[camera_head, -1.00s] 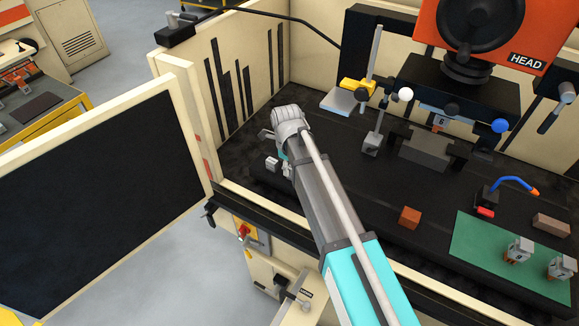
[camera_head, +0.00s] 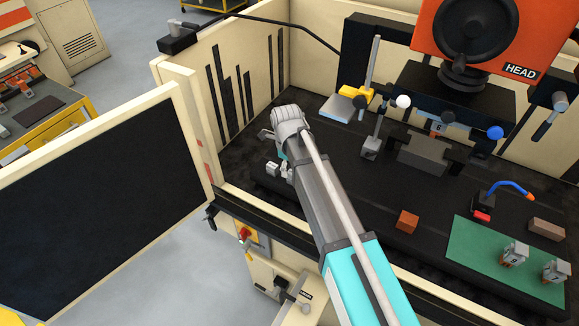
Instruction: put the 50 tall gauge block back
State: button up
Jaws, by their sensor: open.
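A small pale grey block (camera_head: 272,168) stands on the dark table at the left, just below my gripper in the picture. A second pale piece (camera_head: 286,170) shows beside it, partly hidden by my arm. I cannot tell whether either is the 50 tall gauge block, as no marking is readable. My gripper (camera_head: 272,146) is at the far end of my arm, over the left part of the dark table (camera_head: 330,150). It is open, and I see nothing held in it. Its fingers are small and partly hidden by the wrist.
A yellow-and-grey stand (camera_head: 352,95), a grey post on a base (camera_head: 371,146) and a grey vise-like block (camera_head: 423,152) stand behind. An orange block (camera_head: 407,221) sits at right. Two metal holders (camera_head: 515,254) stand on a green mat (camera_head: 470,255). The red head (camera_head: 540,50) overhangs.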

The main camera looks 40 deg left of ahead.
notch_tip(320, 180, up, 10)
jog(key=p, duration=0.9)
jog(key=shift+a, duration=0.2)
jog(key=shift+s, duration=0.1)
dwell(0.8)
